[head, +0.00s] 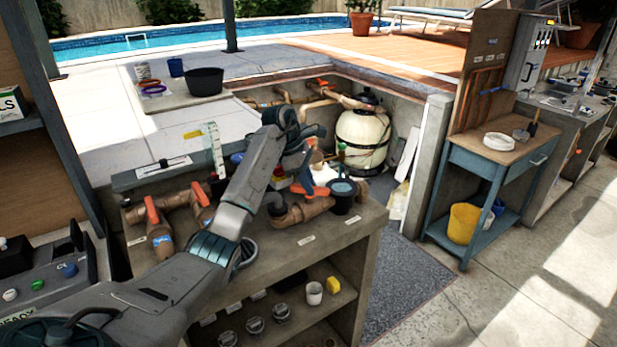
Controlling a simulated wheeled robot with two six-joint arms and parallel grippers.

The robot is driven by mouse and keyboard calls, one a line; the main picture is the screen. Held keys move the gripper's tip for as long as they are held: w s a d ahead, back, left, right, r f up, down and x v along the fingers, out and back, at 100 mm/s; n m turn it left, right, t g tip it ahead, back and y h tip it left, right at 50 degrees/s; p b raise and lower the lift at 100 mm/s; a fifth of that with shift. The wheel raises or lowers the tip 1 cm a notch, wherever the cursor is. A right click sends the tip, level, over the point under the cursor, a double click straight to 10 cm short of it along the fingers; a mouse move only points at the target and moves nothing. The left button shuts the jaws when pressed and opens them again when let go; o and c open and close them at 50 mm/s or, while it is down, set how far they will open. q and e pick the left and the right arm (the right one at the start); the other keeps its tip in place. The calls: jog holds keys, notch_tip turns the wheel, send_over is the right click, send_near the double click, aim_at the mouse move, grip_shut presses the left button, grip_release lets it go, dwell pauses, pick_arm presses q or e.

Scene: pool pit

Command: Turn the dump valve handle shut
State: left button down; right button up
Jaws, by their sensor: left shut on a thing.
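My left gripper (307,172) reaches over the pipework on the bench and is shut at the right-hand valve. An orange-red handle (313,190) shows just under its fingers, lying nearly level, and the gripper appears closed on it. My wrist and forearm hide part of this valve and its brown pipe (301,211). Two other orange handles, one at the left (151,210) and one beside it (200,194), stand tilted on brown pipes. The labels are too small to read, so I cannot tell which handle is marked dump. My right gripper is not in view.
A clear upright gauge (215,150) stands left of my wrist. A cream filter tank (362,138) stands in the pit behind.

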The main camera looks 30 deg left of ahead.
pick_arm(q)
jog(key=m+g+p, duration=0.2)
jog(key=m+p, duration=0.3)
jog(key=p, duration=0.2)
jog(key=shift+d+r, duration=0.1)
jog(key=shift+r, duration=0.05)
jog(key=m+g+p, duration=0.1)
jog(key=m+p, duration=0.1)
jog(key=m, duration=0.1)
jog(key=shift+f+p, duration=0.2)
jog(key=shift+p, duration=0.15)
jog(key=shift+m+g, duration=0.3)
jog(key=shift+m, duration=0.1)
jog(key=shift+f, duration=0.15)
jog(key=c, duration=1.3)
grip_release()
jog(key=shift+w+p, duration=0.1)
jog(key=shift+p, duration=0.2)
